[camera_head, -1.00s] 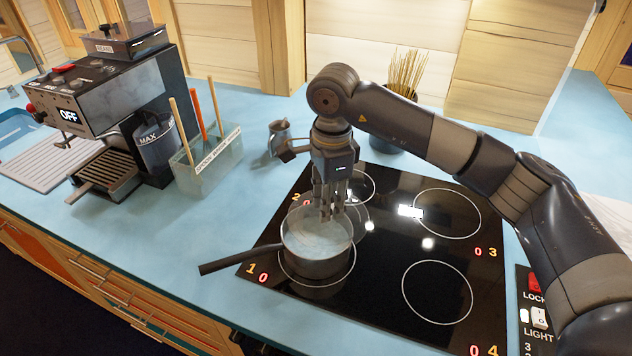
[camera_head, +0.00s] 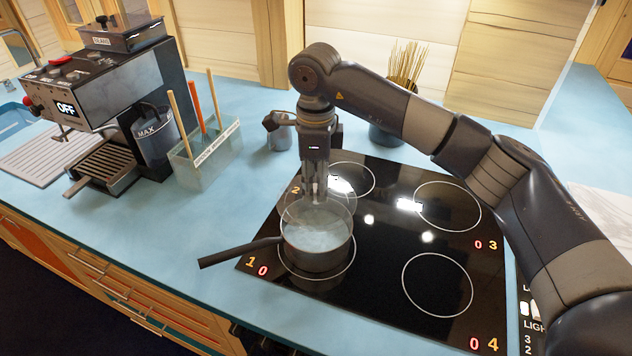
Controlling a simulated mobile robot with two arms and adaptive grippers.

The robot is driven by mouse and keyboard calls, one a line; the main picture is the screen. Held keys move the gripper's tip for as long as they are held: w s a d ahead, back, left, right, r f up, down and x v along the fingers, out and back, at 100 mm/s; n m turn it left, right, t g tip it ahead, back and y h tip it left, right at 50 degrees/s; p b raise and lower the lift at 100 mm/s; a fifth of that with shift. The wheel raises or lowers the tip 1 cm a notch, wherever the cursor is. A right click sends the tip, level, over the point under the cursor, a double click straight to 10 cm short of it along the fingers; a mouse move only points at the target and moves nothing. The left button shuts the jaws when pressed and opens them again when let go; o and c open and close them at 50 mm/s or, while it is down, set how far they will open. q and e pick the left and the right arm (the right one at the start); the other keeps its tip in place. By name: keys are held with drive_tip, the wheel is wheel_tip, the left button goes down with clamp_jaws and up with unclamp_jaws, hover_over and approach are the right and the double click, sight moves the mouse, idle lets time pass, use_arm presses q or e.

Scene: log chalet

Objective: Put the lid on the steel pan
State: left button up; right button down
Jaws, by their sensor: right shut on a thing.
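The steel pan (camera_head: 317,258) stands on the front left ring of the hob, its dark handle pointing left. My right gripper (camera_head: 314,194) points down above the pan's far side and is shut on the clear glass lid (camera_head: 342,204). The lid is see-through and its outline is faint. It overlaps the pan's opening in the picture; I cannot tell whether it touches the rim. The lid's knob is hidden between the fingers. My left gripper is not in view.
The black glass hob (camera_head: 385,260) has free rings at the right and back. A metal jug (camera_head: 279,131) stands behind the hob's left edge. A pot of sticks (camera_head: 388,132) is behind the arm. A utensil holder (camera_head: 205,162) and coffee machine (camera_head: 110,95) stand left.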

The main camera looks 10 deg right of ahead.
sight(316, 198)
wheel_tip(316, 198, down, 5)
drive_tip(key=b, duration=0.3)
drive_tip(key=shift+f+b, duration=0.1)
drive_tip(key=shift+b, duration=0.3)
drive_tip(key=shift+f+b, duration=0.35)
drive_tip(key=shift+f, duration=0.15)
drive_tip(key=shift+f+b, duration=0.3)
drive_tip(key=shift+b, duration=0.05)
drive_tip(key=c, duration=1.2)
unclamp_jaws()
drive_tip(key=shift+c, duration=0.2)
drive_tip(key=shift+o, duration=0.4)
drive_tip(key=o, duration=0.4)
